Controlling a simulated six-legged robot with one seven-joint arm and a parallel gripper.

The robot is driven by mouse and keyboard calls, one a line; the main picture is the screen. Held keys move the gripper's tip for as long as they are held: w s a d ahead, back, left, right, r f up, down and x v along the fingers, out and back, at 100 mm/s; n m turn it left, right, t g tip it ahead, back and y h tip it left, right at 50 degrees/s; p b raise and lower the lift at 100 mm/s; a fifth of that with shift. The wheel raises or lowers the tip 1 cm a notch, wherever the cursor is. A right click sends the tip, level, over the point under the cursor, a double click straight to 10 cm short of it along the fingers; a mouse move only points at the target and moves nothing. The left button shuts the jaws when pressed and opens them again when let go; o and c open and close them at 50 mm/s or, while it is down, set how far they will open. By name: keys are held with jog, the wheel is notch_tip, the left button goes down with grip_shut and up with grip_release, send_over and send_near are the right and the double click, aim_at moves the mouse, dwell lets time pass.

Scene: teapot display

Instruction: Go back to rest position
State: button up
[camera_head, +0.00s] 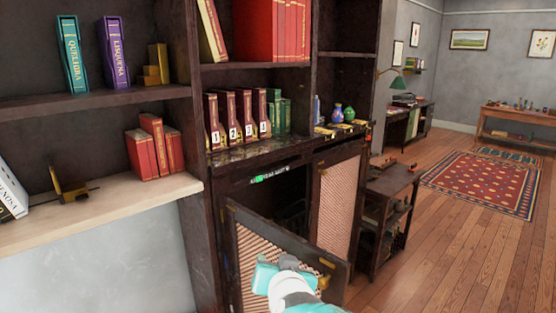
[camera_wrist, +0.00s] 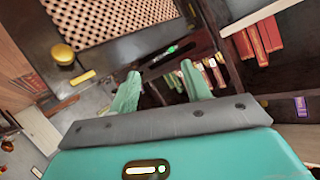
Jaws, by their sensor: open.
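My gripper (camera_wrist: 160,88) is open in the wrist view, with two pale green fingers apart and nothing between them. In the head view the teal and white end of my arm (camera_head: 285,280) is at the bottom centre, in front of an open cabinet door (camera_head: 258,262) with a woven panel. The fingertips are hidden there. The same door's woven panel (camera_wrist: 110,20) shows at the top of the wrist view, with a round brass knob (camera_wrist: 62,54). I cannot tell whether the gripper touches the door. No teapot is clearly visible.
A dark bookcase (camera_head: 208,100) fills the left and centre, with numbered brown books (camera_head: 236,116) on a shelf. A second woven door (camera_head: 336,210) is right of the opening. A small dark side table (camera_head: 392,180) stands further right. Open wooden floor (camera_head: 440,245) and a red rug (camera_head: 485,182) lie beyond.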

jog(key=s+d+f+n+g+h, duration=0.1)
jog(key=s+d+g, duration=0.7)
jog(key=s+d, duration=0.8)
jog(key=s+f+h, duration=0.1)
jog(key=s, duration=0.2)
jog(key=shift+s+f+n, duration=0.2)
jog(key=shift+s+n, duration=0.05)
jog(key=shift+n, duration=0.15)
jog(key=shift+c, duration=0.5)
jog(key=shift+c, duration=0.8)
jog(key=shift+s, duration=0.1)
